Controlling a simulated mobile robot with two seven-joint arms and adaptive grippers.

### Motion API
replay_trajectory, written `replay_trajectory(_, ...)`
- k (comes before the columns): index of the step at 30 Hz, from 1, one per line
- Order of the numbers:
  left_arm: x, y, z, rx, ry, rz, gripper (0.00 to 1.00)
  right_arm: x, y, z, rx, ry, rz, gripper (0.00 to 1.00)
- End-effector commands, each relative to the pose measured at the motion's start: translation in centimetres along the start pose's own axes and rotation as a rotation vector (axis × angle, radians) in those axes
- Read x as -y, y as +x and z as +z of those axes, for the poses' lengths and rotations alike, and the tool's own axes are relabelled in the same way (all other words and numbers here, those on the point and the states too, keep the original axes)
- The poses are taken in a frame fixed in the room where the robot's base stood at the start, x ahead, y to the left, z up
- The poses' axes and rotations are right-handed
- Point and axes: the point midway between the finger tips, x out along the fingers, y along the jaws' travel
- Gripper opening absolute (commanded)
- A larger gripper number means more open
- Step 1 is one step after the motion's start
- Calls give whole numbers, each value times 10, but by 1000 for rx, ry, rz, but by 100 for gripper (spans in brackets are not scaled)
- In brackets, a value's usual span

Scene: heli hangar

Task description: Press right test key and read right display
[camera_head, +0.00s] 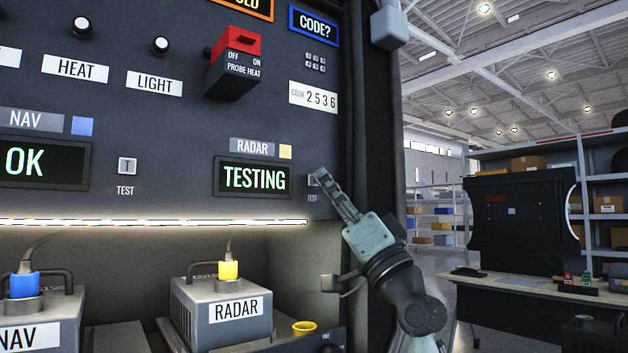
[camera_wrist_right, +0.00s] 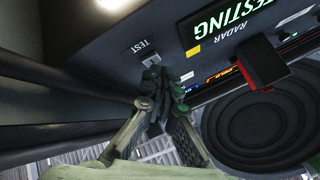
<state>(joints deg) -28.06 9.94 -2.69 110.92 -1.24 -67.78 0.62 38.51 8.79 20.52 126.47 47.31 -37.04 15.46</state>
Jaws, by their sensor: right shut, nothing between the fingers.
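The right display (camera_head: 254,177), under the RADAR label, reads TESTING in green letters. It also shows upside down in the wrist view (camera_wrist_right: 232,20). The right test key (camera_head: 311,181) sits to the right of that display, above its TEST label, mostly hidden by my fingertips. My right gripper (camera_head: 323,178) is shut and empty, with its tips at the key. In the wrist view the closed fingers (camera_wrist_right: 160,80) end at the panel near the TEST label (camera_wrist_right: 145,46). Whether the key is pushed in cannot be seen. My left gripper is out of view.
The left display (camera_head: 25,164) under NAV reads OK, with its own test key (camera_head: 127,167) beside it. A red PROBE HEAT switch (camera_head: 236,42) juts out above. The RADAR box (camera_head: 222,308) and a lit strip lie below. A desk (camera_head: 540,298) stands right.

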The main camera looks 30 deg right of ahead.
Motion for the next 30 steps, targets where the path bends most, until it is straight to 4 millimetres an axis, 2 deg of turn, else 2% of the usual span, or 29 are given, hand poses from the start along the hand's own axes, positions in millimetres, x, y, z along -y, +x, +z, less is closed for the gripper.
replay_trajectory(14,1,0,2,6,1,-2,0,5,-6,-5,-1,0,0,0)
replay_trajectory(30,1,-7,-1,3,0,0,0,28,-38,-28,-1,0,0,0)
